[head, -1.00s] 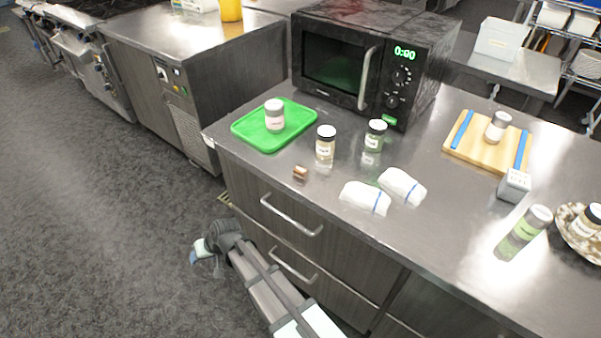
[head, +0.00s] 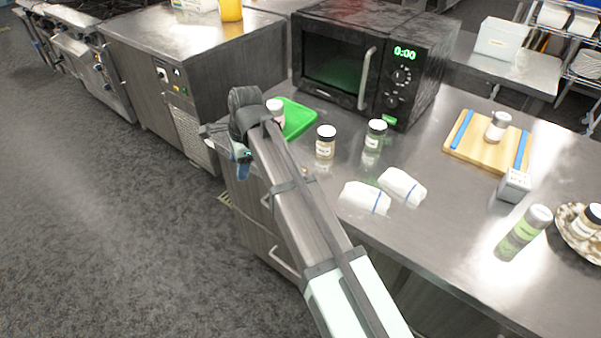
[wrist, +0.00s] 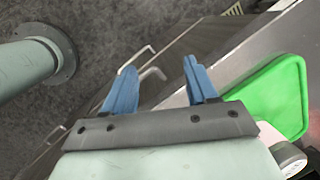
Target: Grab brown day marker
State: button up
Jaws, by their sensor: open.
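The brown day marker (head: 308,171) is a small brown piece near the front edge of the steel counter. In the head view my arm hides most of it, and only a sliver shows beside the arm. I cannot make it out in the wrist view. My gripper (head: 242,172) is at the counter's front left edge, to the left of the marker, with its blue fingers pointing down. In the wrist view the two blue fingers of my gripper (wrist: 158,76) are spread apart with nothing between them.
A green tray (head: 297,116) with a jar (head: 275,108) lies by my gripper; the tray also shows in the wrist view (wrist: 275,95). Two jars (head: 326,142) (head: 375,135) and two white rolled cloths (head: 364,198) (head: 402,186) stand to the right. A microwave (head: 340,62) is behind.

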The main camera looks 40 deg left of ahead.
jog(key=w+d+r+m+t+h, duration=0.1)
jog(key=w+d+r+m+h, duration=0.2)
jog(key=w+d+r+m, duration=0.85)
jog(key=shift+n, duration=0.25)
jog(key=f, duration=0.9)
jog(key=d+f, duration=0.1)
jog(key=f, duration=0.4)
jog(key=shift+s, duration=0.4)
grip_shut()
